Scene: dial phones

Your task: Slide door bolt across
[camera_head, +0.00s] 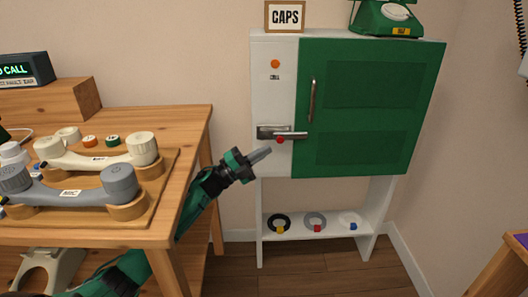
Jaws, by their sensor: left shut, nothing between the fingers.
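The door bolt (290,135) is a grey metal bar with a small red knob (280,140), set low on the white left panel of the cabinet. The bar reaches right to the edge of the green door (375,90), which looks shut and has an upright metal handle (311,101). My left gripper (265,152) is shut and empty. In the picture its tip is just left of and below the red knob; whether they touch I cannot tell. My right gripper is not in view.
A wooden table (190,122) at the left carries phone handsets (68,184) on cradles. A "CAPS" sign (285,16) and a green dial phone (387,18) stand on the cabinet. A low shelf (300,229) holds several rings. The floor (330,265) before the cabinet is clear.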

